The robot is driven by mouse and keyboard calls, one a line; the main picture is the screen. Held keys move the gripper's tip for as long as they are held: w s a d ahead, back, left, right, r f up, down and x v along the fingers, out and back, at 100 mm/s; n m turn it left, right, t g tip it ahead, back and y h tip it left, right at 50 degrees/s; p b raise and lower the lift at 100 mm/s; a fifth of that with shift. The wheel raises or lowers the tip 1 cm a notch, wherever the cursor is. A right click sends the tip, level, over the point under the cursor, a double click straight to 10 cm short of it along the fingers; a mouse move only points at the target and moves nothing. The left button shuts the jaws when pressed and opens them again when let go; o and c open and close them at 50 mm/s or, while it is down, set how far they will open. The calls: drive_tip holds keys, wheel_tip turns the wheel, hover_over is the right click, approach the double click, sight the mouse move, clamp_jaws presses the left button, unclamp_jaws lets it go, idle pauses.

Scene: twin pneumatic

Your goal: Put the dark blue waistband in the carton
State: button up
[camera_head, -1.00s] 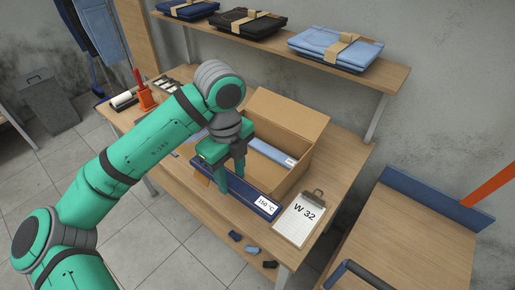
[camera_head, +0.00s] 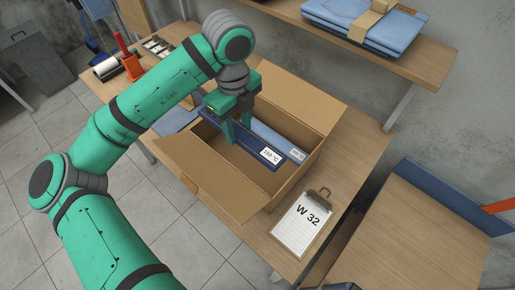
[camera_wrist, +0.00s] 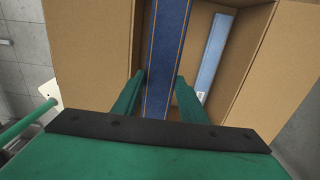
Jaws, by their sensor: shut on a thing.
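My gripper (camera_head: 238,124) is shut on the dark blue waistband (camera_head: 262,150), which has orange stitching and a white temperature label at its right end. The waistband lies lengthwise in the mouth of the open carton (camera_head: 212,182); I cannot tell whether it touches the bottom. In the wrist view the waistband (camera_wrist: 166,60) runs between my two fingers (camera_wrist: 160,95), with the cardboard wall (camera_wrist: 265,60) to the right. A lighter blue waistband (camera_head: 275,138) lies in the carton along the back side, apart from the dark one; it also shows in the wrist view (camera_wrist: 210,60).
A clipboard marked W 32 (camera_head: 301,222) lies on the table right of the carton. Folded jeans (camera_head: 370,25) sit on the shelf above. The carton's flaps stand open.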

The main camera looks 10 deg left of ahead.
drive_tip(key=shift+s+f, duration=0.2)
drive_tip(key=shift+f, duration=3.3)
drive_tip(key=shift+s+f, duration=0.2)
drive_tip(key=shift+f, duration=3.3)
drive_tip(key=shift+f, duration=0.6)
drive_tip(key=o, duration=0.8)
drive_tip(key=shift+r, duration=0.15)
wheel_tip(320, 180, up, 13)
drive_tip(key=shift+f, duration=0.1)
